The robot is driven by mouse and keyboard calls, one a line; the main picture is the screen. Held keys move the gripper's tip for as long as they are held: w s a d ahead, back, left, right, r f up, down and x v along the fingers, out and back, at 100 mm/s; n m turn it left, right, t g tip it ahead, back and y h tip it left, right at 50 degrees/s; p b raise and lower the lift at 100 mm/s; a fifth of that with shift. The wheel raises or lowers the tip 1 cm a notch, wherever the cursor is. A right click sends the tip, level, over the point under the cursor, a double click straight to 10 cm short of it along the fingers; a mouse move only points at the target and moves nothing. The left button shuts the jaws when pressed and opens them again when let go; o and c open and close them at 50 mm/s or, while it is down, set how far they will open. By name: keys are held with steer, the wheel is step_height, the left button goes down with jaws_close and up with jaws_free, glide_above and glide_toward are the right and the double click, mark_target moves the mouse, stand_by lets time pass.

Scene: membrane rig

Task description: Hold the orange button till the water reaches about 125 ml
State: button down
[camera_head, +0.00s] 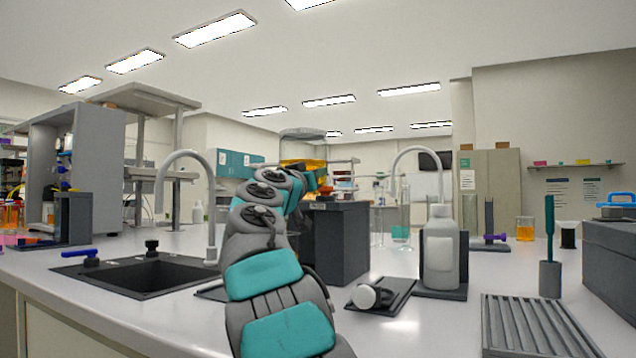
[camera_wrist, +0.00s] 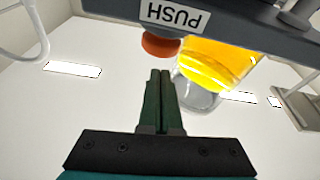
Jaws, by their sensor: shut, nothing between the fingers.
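The orange button (camera_wrist: 161,45) sits beside a PUSH label (camera_wrist: 172,14) on a dark grey panel in the wrist view. My gripper (camera_wrist: 161,72) is shut and empty, its green fingertips just short of the button, with a small gap seeming to show. A clear vessel with yellow-orange liquid (camera_wrist: 216,62) is right beside the button. In the head view the amber vessel (camera_head: 303,164) shows above the dark grey rig body (camera_head: 342,242), and my arm reaches up to it. I cannot read a water level or any 125 ml mark.
A tall glass cylinder (camera_head: 404,212) stands right of the rig, near a curved white spout (camera_head: 416,149). A white bottle (camera_head: 439,250) on a dark stand and a dark tray (camera_head: 385,296) are in front. A sink (camera_head: 150,277) lies left; a ridged rack (camera_head: 535,325) lies right.

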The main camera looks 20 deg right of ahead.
steer(key=b+v, duration=0.2)
steer(key=v, duration=0.8)
steer(key=shift+s+r+b, duration=0.15)
steer(key=shift+r+b, duration=0.1)
steer(key=shift+b, duration=0.05)
steer(key=shift+a, duration=0.1)
stand_by(0.8)
